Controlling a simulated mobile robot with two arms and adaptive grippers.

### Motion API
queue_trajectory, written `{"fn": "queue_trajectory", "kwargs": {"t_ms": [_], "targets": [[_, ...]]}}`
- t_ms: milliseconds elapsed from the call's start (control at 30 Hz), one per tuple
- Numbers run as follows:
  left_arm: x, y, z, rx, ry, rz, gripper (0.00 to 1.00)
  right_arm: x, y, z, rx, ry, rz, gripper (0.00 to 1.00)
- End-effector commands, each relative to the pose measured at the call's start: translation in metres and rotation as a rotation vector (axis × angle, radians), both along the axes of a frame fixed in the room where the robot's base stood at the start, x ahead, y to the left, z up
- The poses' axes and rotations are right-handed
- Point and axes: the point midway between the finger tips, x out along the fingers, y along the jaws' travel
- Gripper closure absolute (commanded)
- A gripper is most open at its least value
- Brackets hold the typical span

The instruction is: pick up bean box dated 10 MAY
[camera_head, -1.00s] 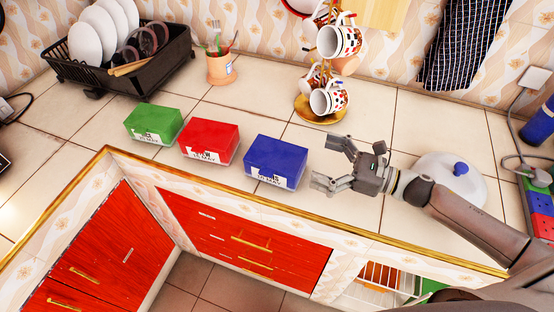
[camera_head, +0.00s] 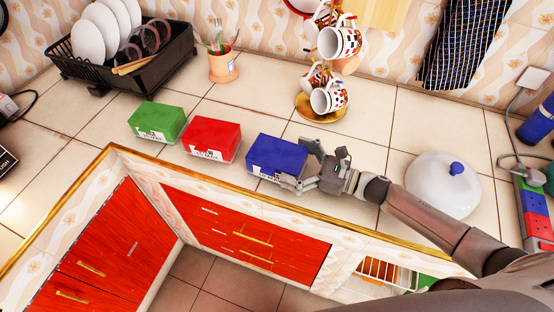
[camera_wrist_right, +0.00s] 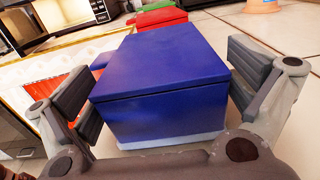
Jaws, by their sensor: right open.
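Three boxes stand in a row on the tiled counter: a green box (camera_head: 157,122), a red box (camera_head: 211,138) and a blue box (camera_head: 274,155). Each has a white label on its front; the dates are too small to read surely in the head view. My right gripper (camera_head: 297,168) is open at the right end of the blue box, with its fingers reaching to either side. In the right wrist view the blue box (camera_wrist_right: 160,80) sits between the open fingers (camera_wrist_right: 160,100), with gaps visible. The red box (camera_wrist_right: 161,17) shows behind it. My left gripper is not in view.
A black dish rack (camera_head: 130,62) with plates and a utensil cup (camera_head: 222,66) stand at the back. A mug stand (camera_head: 322,108) is behind the gripper. A white lid (camera_head: 443,183) lies right, close to my arm. The counter's gold front edge (camera_head: 250,204) is near.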

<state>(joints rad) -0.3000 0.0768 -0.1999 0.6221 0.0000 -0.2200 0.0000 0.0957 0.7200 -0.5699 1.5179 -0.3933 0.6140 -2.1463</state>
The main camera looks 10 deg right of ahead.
Motion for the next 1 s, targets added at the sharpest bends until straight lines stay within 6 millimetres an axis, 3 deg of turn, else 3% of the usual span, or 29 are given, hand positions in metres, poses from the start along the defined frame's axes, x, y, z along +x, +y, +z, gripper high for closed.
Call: {"fn": "queue_trajectory", "kwargs": {"t_ms": [300,700,1000], "targets": [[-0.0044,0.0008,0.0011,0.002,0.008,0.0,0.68,0.0031,0.0043,-0.0006,-0.001,0.001,0.0,0.0],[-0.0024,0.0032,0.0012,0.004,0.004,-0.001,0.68,0.0031,0.004,-0.0004,-0.001,0.001,0.0,0.51],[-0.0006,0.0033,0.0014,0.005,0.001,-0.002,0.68,0.0035,0.004,0.0025,0.001,-0.002,0.001,0.51]]}}
